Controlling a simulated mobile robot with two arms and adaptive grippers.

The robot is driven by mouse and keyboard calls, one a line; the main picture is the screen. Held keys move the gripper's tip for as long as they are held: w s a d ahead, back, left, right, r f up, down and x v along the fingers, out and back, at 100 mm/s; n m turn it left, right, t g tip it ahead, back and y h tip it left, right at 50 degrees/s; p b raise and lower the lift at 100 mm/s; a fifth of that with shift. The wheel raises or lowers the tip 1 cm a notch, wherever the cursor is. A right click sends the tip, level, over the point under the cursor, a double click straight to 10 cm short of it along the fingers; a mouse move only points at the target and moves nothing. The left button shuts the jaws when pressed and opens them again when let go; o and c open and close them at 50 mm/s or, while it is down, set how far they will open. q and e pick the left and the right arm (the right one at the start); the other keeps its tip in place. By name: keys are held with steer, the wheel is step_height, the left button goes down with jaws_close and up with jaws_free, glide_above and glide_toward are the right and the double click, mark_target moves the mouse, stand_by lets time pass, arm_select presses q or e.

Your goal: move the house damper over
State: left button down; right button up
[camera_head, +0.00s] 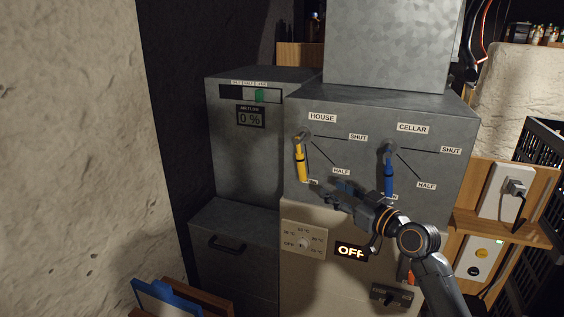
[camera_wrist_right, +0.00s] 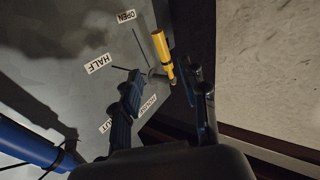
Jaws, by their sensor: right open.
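The house damper is a yellow-handled lever (camera_head: 300,160) on the left of the grey metal box's front. It hangs nearly straight down from its pivot, away from the SHUT and HALF marks. In the right wrist view the yellow handle (camera_wrist_right: 163,47) lies just beyond and between the fingertips, near the OPEN mark (camera_wrist_right: 126,16). My right gripper (camera_head: 335,193) is open and empty, below and right of the handle in the head view; it also shows in the wrist view (camera_wrist_right: 163,88). No contact with the handle is clear. My left gripper is out of view.
The blue cellar lever (camera_head: 389,175) hangs down to the right, close above my right wrist. An air flow display (camera_head: 251,117) reads 0 %, and a lit OFF sign (camera_head: 351,251) is below. A wooden panel with a plug (camera_head: 515,187) stands at the right.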

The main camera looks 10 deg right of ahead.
steer(key=r, duration=0.1)
steer(key=p, duration=0.2)
glide_toward(304, 168)
steer(key=w, duration=0.2)
steer(key=x, duration=0.2)
steer(key=p+x, duration=0.1)
steer(key=x, duration=0.4)
steer(key=shift+a, duration=0.4)
steer(key=shift+p+x, duration=0.35)
steer(key=shift+x, duration=0.55)
jaws_close()
